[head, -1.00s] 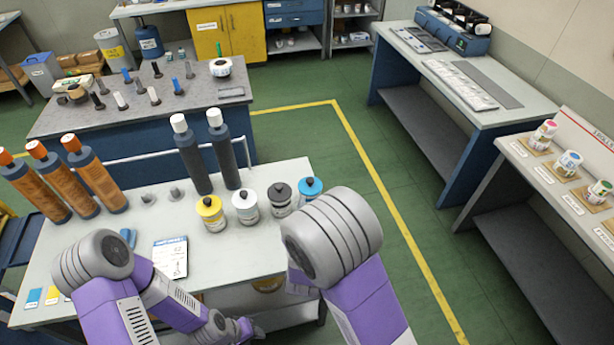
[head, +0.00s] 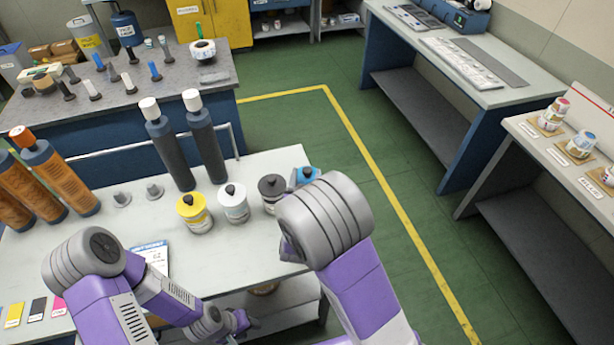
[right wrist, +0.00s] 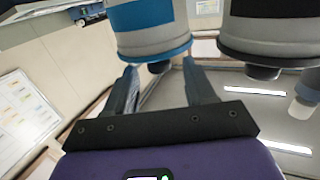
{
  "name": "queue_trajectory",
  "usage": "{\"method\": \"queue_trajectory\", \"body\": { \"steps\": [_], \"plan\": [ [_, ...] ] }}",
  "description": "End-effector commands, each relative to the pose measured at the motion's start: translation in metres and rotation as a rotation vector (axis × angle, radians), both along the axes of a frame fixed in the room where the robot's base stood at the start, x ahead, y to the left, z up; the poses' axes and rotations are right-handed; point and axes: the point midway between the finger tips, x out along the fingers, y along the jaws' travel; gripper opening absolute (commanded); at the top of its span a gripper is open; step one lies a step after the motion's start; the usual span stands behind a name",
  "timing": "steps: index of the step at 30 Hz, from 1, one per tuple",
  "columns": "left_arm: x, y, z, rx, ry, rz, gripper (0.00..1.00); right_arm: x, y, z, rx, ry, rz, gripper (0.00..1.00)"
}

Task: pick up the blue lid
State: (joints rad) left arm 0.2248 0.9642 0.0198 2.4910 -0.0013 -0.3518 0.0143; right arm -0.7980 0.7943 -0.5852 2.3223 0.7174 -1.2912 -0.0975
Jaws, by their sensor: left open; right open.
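The blue lid (head: 307,175) tops the last jar on the right of a row on the pale table (head: 265,165). My right arm hides most of that jar in the head view. In the right wrist view, which is upside down, the blue lid (right wrist: 155,53) has a black knob and the jar has a blue label. My right gripper (right wrist: 160,78) is open, its two fingers on either side of the knob; whether they touch the lid I cannot tell. My left gripper (head: 241,322) is low at the table's front side, away from the jars, small and partly hidden.
A dark-lidded jar (head: 271,192) stands close beside the blue one, then a white jar (head: 233,205) and a yellow jar (head: 194,213). Green floor (head: 400,200) is open to the right.

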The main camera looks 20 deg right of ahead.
Motion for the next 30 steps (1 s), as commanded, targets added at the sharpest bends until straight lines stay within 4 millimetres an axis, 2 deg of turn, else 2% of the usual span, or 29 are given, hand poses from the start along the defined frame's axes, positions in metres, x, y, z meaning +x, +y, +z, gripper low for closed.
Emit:
{"method": "queue_trajectory", "body": {
  "steps": [3,6,14,24,25,30],
  "plan": [
    [0.0,0.0,-0.002,0.0,0.0,0.0,0.43,0.017,-0.007,-0.001,0.0,-0.001,-0.002,0.55],
    [0.0,0.0,-0.003,0.0,0.0,0.0,0.43,0.026,-0.01,-0.001,-0.001,-0.001,-0.001,0.55],
    [0.0,0.0,-0.002,0.0,0.0,0.0,0.43,0.028,-0.011,-0.001,-0.001,0.0,0.0,0.55],
    [0.0,0.0,-0.002,0.0,0.0,0.0,0.43,0.028,-0.011,-0.001,-0.001,0.0,0.0,0.04],
    [0.0,0.0,-0.002,0.0,0.0,0.0,0.43,0.028,-0.011,-0.001,-0.001,0.0,0.0,0.01],
    [0.0,0.0,-0.002,0.0,0.0,0.0,0.43,0.028,-0.011,-0.001,0.0,0.0,0.0,0.01]
  ]
}}
